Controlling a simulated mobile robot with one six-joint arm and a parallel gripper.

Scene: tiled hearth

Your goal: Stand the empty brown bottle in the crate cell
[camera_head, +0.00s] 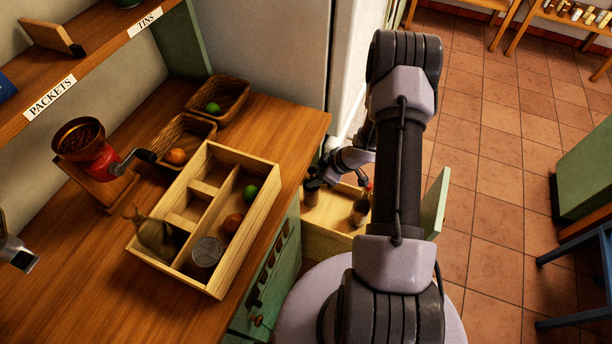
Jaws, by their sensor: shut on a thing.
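My gripper (317,172) reaches down beside the counter's right end, over a pale wooden open drawer (325,224). It is shut on a dark brown bottle (311,191), which looks roughly upright; whether its base touches the drawer floor I cannot tell. A second dark bottle with a red top (360,209) stands in the drawer to the right, partly hidden by my arm. A divided wooden crate (257,215) sits on the counter.
Two wicker baskets (183,130) with fruit stand behind the crate. A red coffee grinder (100,160) is at left on the counter (60,280), below a labelled shelf (60,75). The drawer's green front (436,203) stands out to the right. Tiled floor (490,170) lies open beyond.

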